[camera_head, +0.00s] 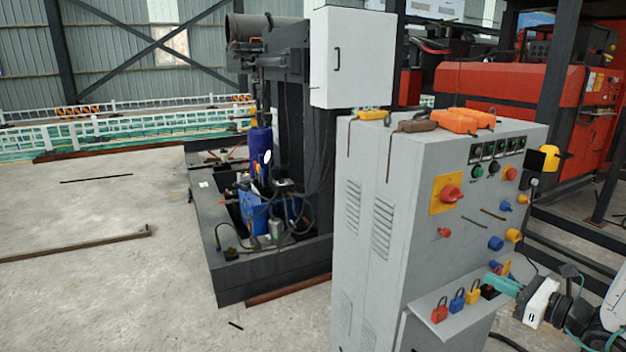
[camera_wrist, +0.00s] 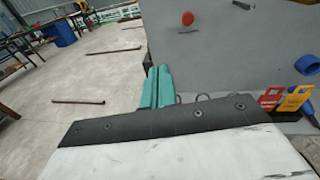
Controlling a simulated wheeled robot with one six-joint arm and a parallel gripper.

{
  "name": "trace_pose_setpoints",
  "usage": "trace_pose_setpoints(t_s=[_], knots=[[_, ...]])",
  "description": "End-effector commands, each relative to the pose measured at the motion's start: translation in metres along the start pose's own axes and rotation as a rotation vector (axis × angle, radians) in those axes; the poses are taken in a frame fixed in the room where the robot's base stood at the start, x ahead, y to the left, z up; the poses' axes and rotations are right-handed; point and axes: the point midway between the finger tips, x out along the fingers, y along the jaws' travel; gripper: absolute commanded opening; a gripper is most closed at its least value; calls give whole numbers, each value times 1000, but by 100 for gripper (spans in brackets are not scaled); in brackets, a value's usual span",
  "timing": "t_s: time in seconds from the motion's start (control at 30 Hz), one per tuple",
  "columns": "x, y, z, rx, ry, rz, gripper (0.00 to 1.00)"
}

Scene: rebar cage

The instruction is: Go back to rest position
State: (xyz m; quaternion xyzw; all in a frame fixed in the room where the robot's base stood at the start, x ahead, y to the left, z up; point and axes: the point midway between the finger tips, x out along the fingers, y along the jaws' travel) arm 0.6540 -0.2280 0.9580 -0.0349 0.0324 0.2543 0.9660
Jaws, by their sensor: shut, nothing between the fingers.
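My gripper (camera_head: 503,284) is at the lower right of the head view, beside the grey control cabinet (camera_head: 375,200) and close to the right end of its small shelf. Its teal fingers lie together in the wrist view (camera_wrist: 157,87), with nothing between them. I cannot tell whether the fingertips touch the cabinet.
The cabinet front carries a red rotary switch (camera_head: 452,194) and several knobs. A red padlock (camera_head: 439,312), a blue padlock (camera_head: 457,302) and a yellow padlock (camera_head: 473,294) are on the shelf. Open floor (camera_head: 110,240) lies at left.

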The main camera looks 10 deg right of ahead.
Motion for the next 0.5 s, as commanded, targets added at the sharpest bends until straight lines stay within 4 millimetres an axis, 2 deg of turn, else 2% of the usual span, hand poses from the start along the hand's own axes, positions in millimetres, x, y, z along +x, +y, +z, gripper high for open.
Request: trace_pose_setpoints(t_s=[0.27,0.4,0.5], knots=[[-4,126,32,-377,159,596,0],[-25,184,48,-644,240,927,0],[-46,213,56,-847,298,1142,0]])
